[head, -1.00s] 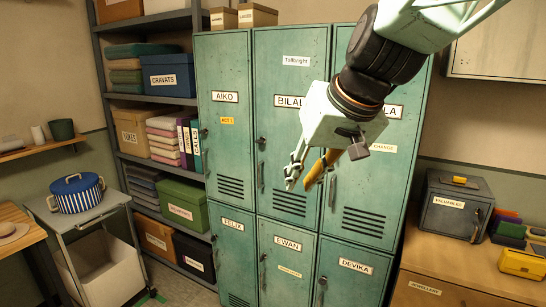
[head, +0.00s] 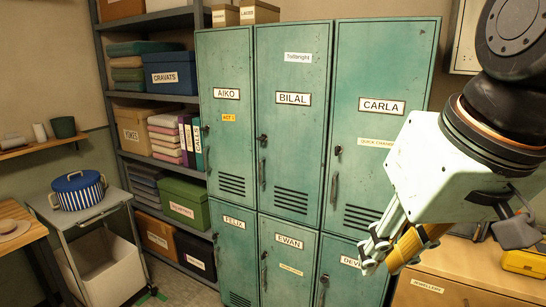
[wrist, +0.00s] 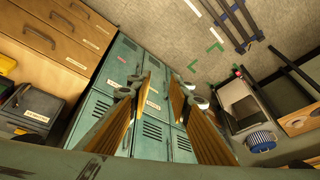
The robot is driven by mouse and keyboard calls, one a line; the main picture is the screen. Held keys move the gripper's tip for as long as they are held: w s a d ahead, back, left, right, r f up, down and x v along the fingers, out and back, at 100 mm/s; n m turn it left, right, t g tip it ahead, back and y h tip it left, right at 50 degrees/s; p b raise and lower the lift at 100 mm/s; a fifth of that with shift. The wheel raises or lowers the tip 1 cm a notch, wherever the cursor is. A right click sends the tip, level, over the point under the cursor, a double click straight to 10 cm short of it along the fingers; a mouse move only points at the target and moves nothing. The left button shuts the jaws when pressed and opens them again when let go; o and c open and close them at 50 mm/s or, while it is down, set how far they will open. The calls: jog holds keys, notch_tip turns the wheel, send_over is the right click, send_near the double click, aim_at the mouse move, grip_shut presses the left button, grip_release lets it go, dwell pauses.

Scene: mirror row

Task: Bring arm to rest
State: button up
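My gripper (head: 384,256) is at the right of the head view, pointing down and to the left in front of the lower right of the lockers (head: 293,130). Its body hides part of the DEVIKA door. In the wrist view my gripper (wrist: 162,88) shows two yellow-sided fingers spread apart. Locker doors and floor show through the gap, and nothing is held. My dark wrist joint and pale arm link fill the head view's upper right.
A wooden drawer cabinet (head: 440,290) stands at the right, partly behind my gripper, with a yellow box (head: 524,262) on it. At the left are shelves (head: 115,70) and a trolley (head: 85,217) with a striped pot (head: 78,190). Floor in the wrist view (wrist: 170,35) looks mostly clear.

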jog(key=s+d+f+h, duration=0.1)
jog(key=s+d+f, duration=0.2)
jog(key=s, duration=0.7)
jog(key=shift+d+f+m+g, duration=0.2)
jog(key=shift+d+m+g, duration=0.15)
jog(key=shift+d, duration=0.3)
jog(key=shift+c, duration=0.3)
